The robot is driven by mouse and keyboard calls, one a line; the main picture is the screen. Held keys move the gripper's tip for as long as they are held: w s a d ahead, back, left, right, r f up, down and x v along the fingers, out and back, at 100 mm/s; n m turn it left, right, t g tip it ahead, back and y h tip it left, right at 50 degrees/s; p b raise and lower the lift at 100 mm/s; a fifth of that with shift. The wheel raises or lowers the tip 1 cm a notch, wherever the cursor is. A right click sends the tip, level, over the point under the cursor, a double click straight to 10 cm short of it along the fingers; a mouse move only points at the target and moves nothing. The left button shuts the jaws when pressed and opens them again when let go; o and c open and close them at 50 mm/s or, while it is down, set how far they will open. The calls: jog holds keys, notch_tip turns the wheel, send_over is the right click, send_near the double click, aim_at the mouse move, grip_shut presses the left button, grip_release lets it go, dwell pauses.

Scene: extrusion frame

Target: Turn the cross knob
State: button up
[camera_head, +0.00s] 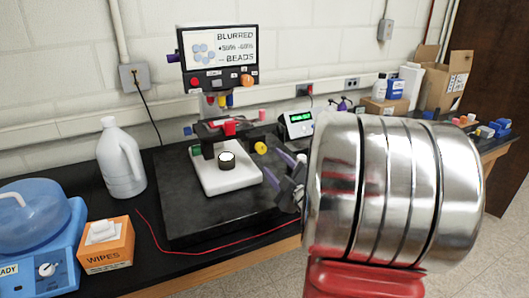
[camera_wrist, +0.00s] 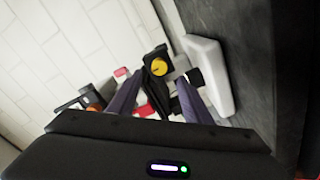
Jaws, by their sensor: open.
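A microscope-like device (camera_head: 222,143) stands on a dark slab, with a white base (camera_head: 226,176) and a black cylinder on it. A red knob (camera_head: 230,128) sits on its front. A yellow round knob (camera_head: 260,148) is on its right side, facing my gripper (camera_head: 273,166). I cannot tell for sure which is the cross knob. My gripper is open, its purple fingers pointing at the device's right side. In the wrist view, the yellow knob (camera_wrist: 158,67) shows beyond and between the fingertips (camera_wrist: 159,84), apparently not held. Red parts (camera_wrist: 145,110) show behind the fingers.
A screen (camera_head: 219,56) with buttons rises above the device. A white jug (camera_head: 121,160), wipes box (camera_head: 106,245) and blue bath (camera_head: 35,225) stand at left. A small meter (camera_head: 298,124) is behind. A red cable (camera_head: 220,247) crosses the front. My arm covers the right.

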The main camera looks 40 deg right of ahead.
aim_at(263, 150)
jog(key=x, duration=0.8)
jog(key=shift+w+d, duration=0.1)
jog(key=shift+w, duration=0.05)
jog(key=c, duration=1.1)
jog(key=shift+o, duration=0.2)
jog(key=shift+d, duration=0.15)
